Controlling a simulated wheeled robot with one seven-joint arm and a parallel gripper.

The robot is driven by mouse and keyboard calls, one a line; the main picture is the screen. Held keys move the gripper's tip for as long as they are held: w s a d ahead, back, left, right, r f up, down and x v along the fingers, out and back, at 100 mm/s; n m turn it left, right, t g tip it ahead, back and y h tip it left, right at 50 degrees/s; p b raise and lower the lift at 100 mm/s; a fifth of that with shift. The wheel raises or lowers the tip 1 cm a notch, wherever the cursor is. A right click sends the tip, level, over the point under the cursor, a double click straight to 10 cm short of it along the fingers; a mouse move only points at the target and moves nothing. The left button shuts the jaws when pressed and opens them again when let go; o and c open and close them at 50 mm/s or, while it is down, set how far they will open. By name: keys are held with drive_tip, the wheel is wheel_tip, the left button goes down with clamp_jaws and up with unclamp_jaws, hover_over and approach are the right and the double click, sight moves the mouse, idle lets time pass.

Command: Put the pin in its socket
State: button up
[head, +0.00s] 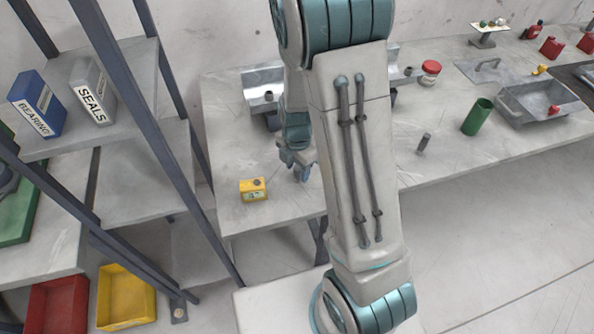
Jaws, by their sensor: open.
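A small dark grey upright cylinder (424,144), which looks like the pin, stands on the bench right of my arm. My gripper (303,172) is over the bench left of my arm, well apart from that cylinder. It is open, and I see nothing between its fingers. A pale metal trough-like fixture (258,82) stands behind my arm, with a small dark round fitting near its left end. My arm hides its middle. I cannot tell which part is the socket.
A small yellow box (253,189) sits left of my gripper. A green cylinder (477,117), a red-lidded jar (430,72) and a metal tray (507,109) are on the right. A shelf rack (172,150) stands at left. The front right bench is clear.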

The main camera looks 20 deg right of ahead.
drive_tip(key=shift+f, duration=0.45)
clamp_jaws()
drive_tip(key=shift+r, duration=0.1)
